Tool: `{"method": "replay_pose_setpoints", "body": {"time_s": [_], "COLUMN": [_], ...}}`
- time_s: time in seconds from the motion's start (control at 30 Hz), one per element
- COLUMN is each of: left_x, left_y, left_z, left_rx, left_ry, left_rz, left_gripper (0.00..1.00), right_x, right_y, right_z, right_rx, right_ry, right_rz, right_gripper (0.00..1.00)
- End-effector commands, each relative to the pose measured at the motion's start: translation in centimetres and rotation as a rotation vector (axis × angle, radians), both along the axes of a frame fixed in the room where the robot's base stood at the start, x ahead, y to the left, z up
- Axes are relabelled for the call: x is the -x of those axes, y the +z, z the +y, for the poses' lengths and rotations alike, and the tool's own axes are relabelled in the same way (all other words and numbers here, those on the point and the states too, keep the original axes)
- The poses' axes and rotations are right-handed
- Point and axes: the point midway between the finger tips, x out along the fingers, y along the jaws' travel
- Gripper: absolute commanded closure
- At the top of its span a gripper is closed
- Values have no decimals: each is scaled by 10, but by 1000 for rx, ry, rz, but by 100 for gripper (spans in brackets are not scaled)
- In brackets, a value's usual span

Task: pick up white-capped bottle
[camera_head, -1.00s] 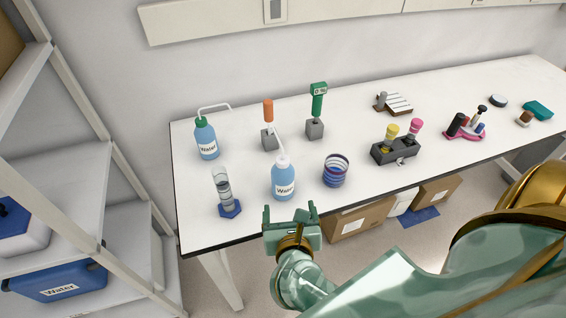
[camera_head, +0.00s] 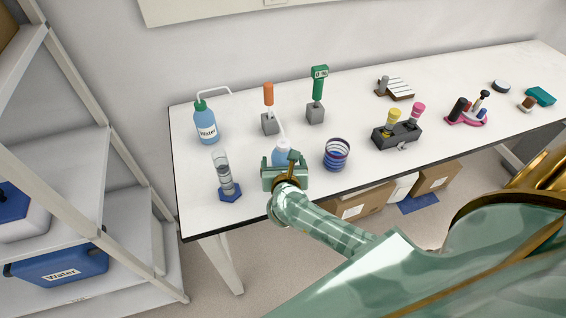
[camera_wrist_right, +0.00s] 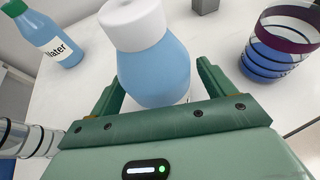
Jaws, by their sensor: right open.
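The white-capped bottle (camera_wrist_right: 153,72) has a light blue body and a broad white cap. In the right wrist view it stands between the two green fingers of my right gripper (camera_wrist_right: 155,90), which is open around its lower body. I cannot tell whether either finger touches it. In the head view the bottle (camera_head: 281,146) is mostly hidden behind my right gripper (camera_head: 284,165) near the table's front edge. My left gripper is not in view.
A green-capped water bottle (camera_head: 205,124) stands further back left. A cylinder on a blue base (camera_head: 229,190) is left of my gripper. A blue ringed container (camera_head: 336,155) is close on the right. A dark rack (camera_head: 397,136) stands further right on the white table (camera_head: 350,115).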

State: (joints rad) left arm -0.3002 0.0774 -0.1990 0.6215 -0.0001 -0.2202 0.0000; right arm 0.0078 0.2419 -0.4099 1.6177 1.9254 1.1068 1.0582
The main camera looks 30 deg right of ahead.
Motion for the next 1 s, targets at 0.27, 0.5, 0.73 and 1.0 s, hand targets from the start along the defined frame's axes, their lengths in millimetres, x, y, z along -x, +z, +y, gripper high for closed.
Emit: {"method": "replay_pose_setpoints", "body": {"time_s": [0.27, 0.5, 0.73, 1.0], "left_x": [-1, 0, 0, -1], "left_y": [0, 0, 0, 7], "left_z": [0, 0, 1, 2], "left_rx": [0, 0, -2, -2], "left_ry": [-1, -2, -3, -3], "left_rz": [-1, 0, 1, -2], "left_gripper": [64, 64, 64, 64], "right_x": [-3, -3, -3, -4], "right_y": [-2, -1, 0, 34], "right_z": [-2, -2, -2, -1], "right_rx": [-1, 0, 0, -4], "right_ry": [1, 1, 1, 0], "right_rz": [1, -1, -1, -7], "right_gripper": [21, 53, 53, 53]}}
